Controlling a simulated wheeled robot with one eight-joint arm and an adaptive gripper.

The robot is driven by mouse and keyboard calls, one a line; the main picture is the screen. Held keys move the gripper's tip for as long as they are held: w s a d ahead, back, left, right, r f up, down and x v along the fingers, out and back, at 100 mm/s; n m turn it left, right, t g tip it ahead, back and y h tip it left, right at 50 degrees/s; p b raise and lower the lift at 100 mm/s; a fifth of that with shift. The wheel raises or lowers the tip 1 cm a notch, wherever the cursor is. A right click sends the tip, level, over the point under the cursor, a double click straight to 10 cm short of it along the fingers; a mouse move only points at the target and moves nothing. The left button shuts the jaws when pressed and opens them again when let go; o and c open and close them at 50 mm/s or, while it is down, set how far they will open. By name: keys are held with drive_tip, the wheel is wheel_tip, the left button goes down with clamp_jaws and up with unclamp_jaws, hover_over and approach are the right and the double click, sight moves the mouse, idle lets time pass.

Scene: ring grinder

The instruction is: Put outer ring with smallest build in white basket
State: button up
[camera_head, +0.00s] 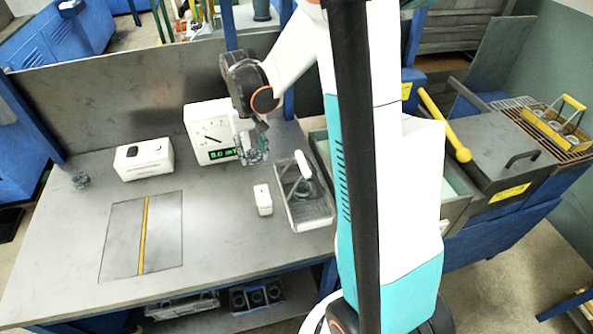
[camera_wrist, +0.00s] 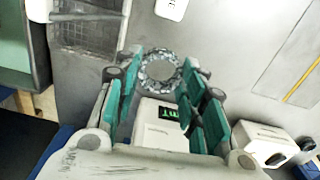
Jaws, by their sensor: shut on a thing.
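My gripper (camera_head: 254,152) is shut on a grey, mottled outer ring (camera_wrist: 146,72), held between the green finger pads (camera_wrist: 158,75) in the wrist view. In the head view the gripper is above the table, in front of the display gauge and left of the basket. The pale wire basket (camera_head: 313,213) with a white handle stands on the table to the right of the gripper. It also shows at the upper left of the wrist view (camera_wrist: 92,35). Another small grey ring-like part (camera_head: 80,180) lies at the table's far left.
A white gauge with a green display (camera_head: 205,134) stands behind the gripper. A white box (camera_head: 143,160) is to the left, a small white block (camera_head: 263,201) near the basket. A flat plate with a yellow strip (camera_head: 120,240) lies front left. A grey machine (camera_head: 500,150) is at the right.

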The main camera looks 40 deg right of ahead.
sight(295, 173)
drive_tip(key=s+d+r+m, duration=0.4)
drive_tip(key=d+r, duration=0.5)
drive_tip(key=d, duration=0.3)
wheel_tip(295, 173, down, 20)
drive_tip(key=b, duration=0.5)
drive_tip(key=shift+a, duration=0.15)
drive_tip(key=shift+f+b, duration=0.2)
drive_tip(key=shift+b, duration=0.2)
drive_tip(key=o, duration=0.9)
drive_tip(key=shift+r, duration=0.1)
wheel_tip(295, 173, up, 12)
drive_tip(key=p, duration=0.4)
drive_tip(key=shift+r, duration=0.15)
